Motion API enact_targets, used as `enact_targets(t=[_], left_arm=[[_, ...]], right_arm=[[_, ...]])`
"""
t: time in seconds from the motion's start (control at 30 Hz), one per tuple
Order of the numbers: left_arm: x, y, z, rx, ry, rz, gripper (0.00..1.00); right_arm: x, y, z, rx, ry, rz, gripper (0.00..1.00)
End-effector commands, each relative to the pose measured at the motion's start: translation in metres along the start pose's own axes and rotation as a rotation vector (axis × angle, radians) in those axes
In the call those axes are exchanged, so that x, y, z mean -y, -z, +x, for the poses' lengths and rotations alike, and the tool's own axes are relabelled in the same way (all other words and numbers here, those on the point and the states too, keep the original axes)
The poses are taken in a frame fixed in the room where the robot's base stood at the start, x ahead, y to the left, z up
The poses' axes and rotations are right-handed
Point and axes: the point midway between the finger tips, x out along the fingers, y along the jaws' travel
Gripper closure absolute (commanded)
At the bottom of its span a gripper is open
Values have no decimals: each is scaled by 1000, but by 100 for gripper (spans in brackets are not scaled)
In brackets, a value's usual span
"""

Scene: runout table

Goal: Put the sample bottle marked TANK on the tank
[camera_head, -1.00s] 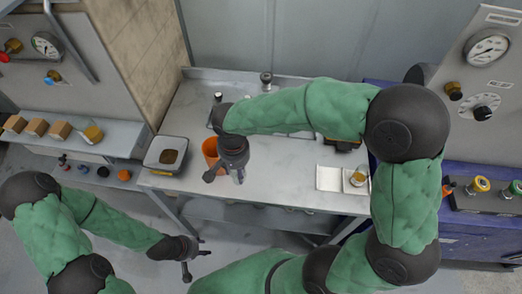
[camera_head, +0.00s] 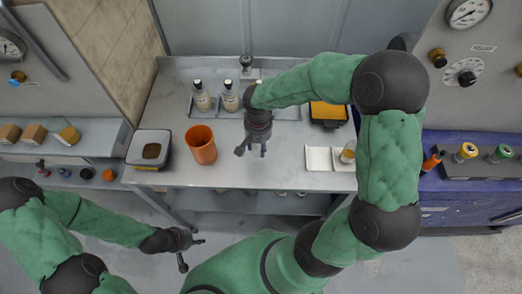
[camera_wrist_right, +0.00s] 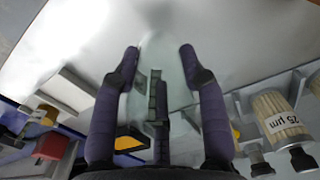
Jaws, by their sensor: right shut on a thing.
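My right gripper (camera_head: 256,150) is over the middle of the table, right of the orange cup, shut on a pale, see-through thing (camera_wrist_right: 160,60) between its fingers in the wrist view. Its shape is unclear and no mark on it can be read. Part of another shows behind my right arm. My left gripper (camera_head: 192,253) is empty and open, low in front of the table. I cannot tell which thing is the tank.
The orange cup (camera_head: 201,145) and a grey bin (camera_head: 149,149) stand on the left. The table's front middle is clear.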

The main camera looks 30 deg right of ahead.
Motion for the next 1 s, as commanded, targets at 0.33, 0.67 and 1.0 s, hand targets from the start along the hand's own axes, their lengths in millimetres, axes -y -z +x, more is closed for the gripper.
enact_targets(t=[0.33,0.67,1.0], left_arm=[[3,0,7,0,0,0,60],[4,0,10,0,0,0,60],[4,0,12,0,0,0,60]], right_arm=[[-9,6,28,2,-1,-1,87],[-9,7,43,-2,2,0,87],[-9,7,46,-1,1,0,34]])
